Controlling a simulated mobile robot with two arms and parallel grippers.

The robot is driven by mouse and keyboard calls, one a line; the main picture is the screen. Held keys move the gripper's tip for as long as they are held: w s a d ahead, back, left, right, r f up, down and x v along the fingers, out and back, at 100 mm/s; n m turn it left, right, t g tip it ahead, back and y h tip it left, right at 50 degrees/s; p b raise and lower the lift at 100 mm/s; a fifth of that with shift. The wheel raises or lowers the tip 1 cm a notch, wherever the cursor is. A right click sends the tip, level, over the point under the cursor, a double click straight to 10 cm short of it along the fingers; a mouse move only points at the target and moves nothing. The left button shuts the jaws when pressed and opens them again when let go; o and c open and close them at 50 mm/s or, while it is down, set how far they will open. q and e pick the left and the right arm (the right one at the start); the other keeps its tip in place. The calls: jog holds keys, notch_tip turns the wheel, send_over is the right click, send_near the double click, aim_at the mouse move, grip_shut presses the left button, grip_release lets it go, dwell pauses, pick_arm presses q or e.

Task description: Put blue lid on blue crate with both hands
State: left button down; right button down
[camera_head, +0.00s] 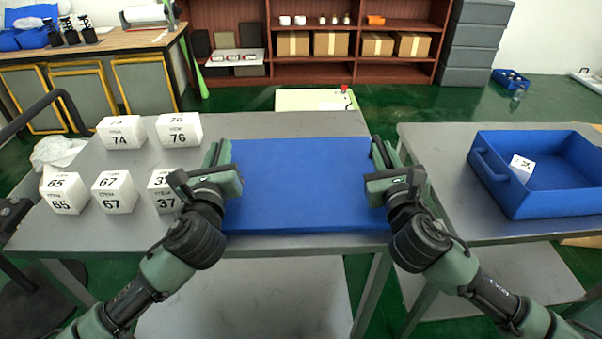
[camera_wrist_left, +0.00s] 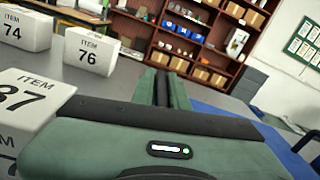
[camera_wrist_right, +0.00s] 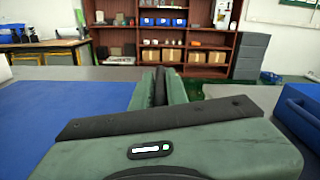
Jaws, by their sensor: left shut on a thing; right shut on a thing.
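The lid also shows at the right of the left wrist view (camera_wrist_left: 262,135) and at the left of the right wrist view (camera_wrist_right: 62,110). The blue crate (camera_head: 524,205) stands open on the right table, with a small white box (camera_head: 522,168) inside. The crate's edge shows in the right wrist view (camera_wrist_right: 303,112).
Several white numbered boxes (camera_head: 114,193) stand left of the lid, one close to my left gripper. A gap separates the left table (camera_head: 270,124) from the right table (camera_head: 450,220). The right table is bare left of the crate. Shelves (camera_head: 358,70) stand far behind.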

pick_arm(q)
jog(key=shift+r, duration=0.15)
pick_arm(e)
jog(key=shift+a+r, duration=0.1)
jog(key=shift+r, duration=0.1)
